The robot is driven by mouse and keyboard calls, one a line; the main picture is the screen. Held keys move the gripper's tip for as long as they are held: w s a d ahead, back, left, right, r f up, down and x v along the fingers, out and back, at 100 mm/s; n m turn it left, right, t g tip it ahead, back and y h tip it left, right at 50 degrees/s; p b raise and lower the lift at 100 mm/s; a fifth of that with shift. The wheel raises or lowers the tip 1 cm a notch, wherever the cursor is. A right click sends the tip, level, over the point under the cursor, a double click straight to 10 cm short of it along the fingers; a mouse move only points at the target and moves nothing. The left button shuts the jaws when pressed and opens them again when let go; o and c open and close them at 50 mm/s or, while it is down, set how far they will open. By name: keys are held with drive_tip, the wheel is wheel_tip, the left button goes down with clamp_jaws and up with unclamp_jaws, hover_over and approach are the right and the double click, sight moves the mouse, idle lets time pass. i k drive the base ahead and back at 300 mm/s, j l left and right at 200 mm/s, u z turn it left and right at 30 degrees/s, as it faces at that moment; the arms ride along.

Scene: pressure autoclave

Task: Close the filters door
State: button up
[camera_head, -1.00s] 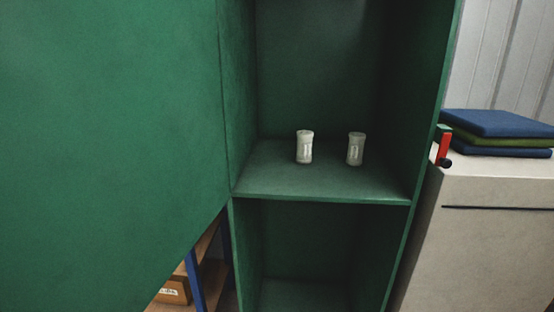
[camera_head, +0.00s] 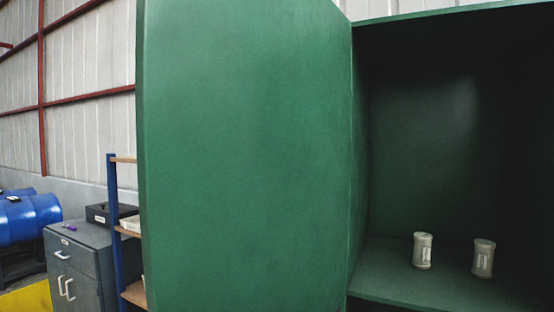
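The filters door is a large plain green panel (camera_head: 245,160). It stands open, hinged at the left side of a green cabinet (camera_head: 415,110). Two small whitish filters stand upright on the cabinet shelf, a left one (camera_head: 422,251) and a right one (camera_head: 483,258). The cabinet's right side lies outside the picture. No handle shows on the door face that I see. My gripper is not in view.
Left of the door stand a blue-post shelf rack (camera_head: 115,200), a grey drawer cabinet (camera_head: 78,262) and blue barrels (camera_head: 28,217). A yellow surface (camera_head: 25,302) shows at the lower left corner. A corrugated wall is behind.

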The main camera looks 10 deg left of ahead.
sight(244, 107)
drive_tip(key=j+z, duration=0.1)
drive_tip(key=j, duration=0.5)
drive_tip(key=j+z, duration=0.1)
drive_tip(key=j, duration=0.5)
drive_tip(key=k+j+z, duration=0.1)
drive_tip(key=j, duration=0.5)
drive_tip(key=i+j+z, duration=0.1)
drive_tip(key=i+j, duration=0.15)
drive_tip(key=j, duration=0.15)
drive_tip(key=i+j+z, duration=0.1)
drive_tip(key=i+j, duration=0.15)
drive_tip(key=j, duration=0.15)
